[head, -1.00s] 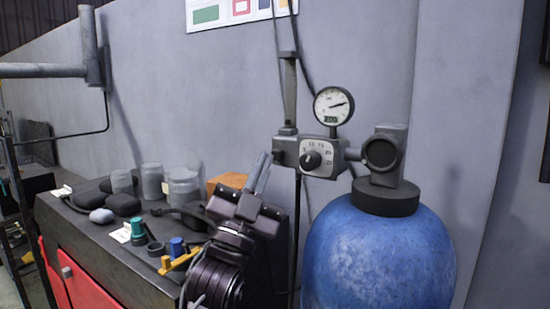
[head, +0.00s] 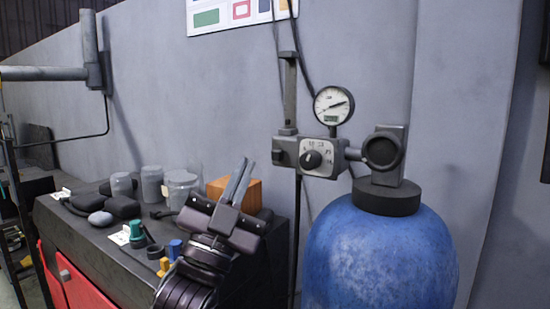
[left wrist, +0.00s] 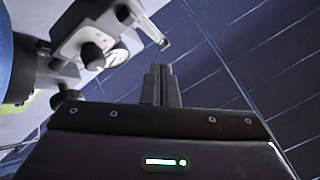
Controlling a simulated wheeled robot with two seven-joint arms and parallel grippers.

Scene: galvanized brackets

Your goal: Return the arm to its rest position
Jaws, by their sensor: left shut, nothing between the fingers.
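My left gripper (head: 238,182) shows in the head view in front of the dark workbench, its two fingers pointing up and together, with nothing between them. In the left wrist view the gripper's fingers (left wrist: 161,85) also stand close together and empty. It is left of the gauge and valve assembly (head: 318,155) and the blue tank (head: 380,255), apart from both. My right gripper is not in view.
The workbench (head: 110,262) has a dark top and red front. On it are glass jars (head: 152,183), dark rounded items (head: 123,206), a green-topped piece (head: 137,230), a blue piece (head: 175,248), a yellow piece (head: 164,266) and an orange-brown box (head: 245,192). A grey wall stands behind.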

